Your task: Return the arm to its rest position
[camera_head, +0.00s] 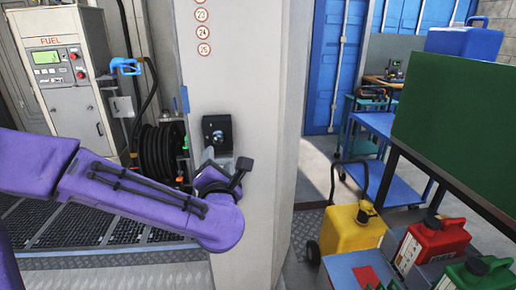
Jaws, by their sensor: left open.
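My left arm, purple, comes in from the left edge of the head view and reaches to the middle. Its gripper (222,160) is at the front of a light grey pillar, just below a small black box (217,132) fixed to the pillar (262,90). The gripper is open, and no held object shows in it. My own wrist hides part of the fingers, and I cannot tell whether they touch the box. My right gripper is not in view.
A fuel dispenser (62,85) with a blue nozzle (125,66) and a black hose reel (160,150) stand left of the pillar. A yellow can (350,232), red can (435,240) and green can (478,275) are at lower right, below a dark green panel (460,125).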

